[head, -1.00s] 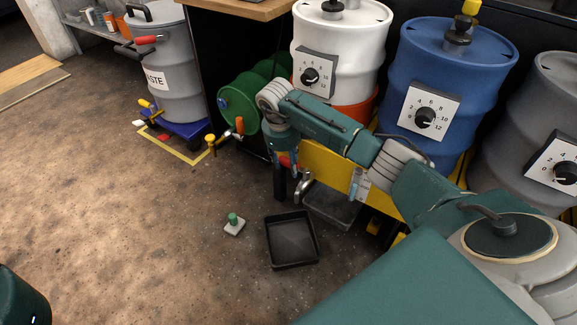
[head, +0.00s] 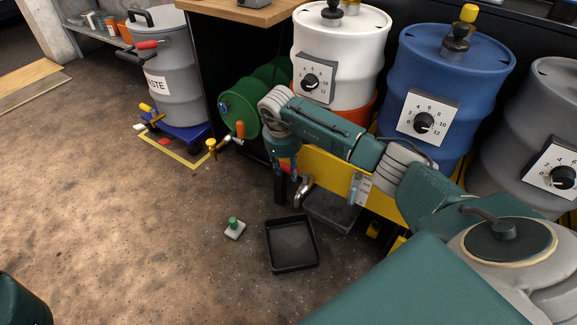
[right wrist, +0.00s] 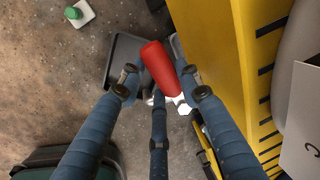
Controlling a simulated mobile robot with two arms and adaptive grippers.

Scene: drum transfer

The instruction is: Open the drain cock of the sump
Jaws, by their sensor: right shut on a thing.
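The sump is the yellow box-like base (head: 335,176) under the drums. Its drain cock has a red handle, which shows in the right wrist view (right wrist: 160,68), and a bent silver spout (head: 303,192) at the sump's left front. My right gripper (head: 284,187) points down at the cock; it also shows in the right wrist view (right wrist: 160,78). Its fingers are shut around the red handle, which lies slantwise between them. In the head view the gripper hides most of the handle. My left gripper is not in view.
A black tray (head: 291,243) lies on the floor in front, with a grey tray (head: 332,212) under the spout. A small green-topped block (head: 234,229) stands left of it. White (head: 344,50), blue (head: 455,75) and grey drums stand behind. Floor at left is clear.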

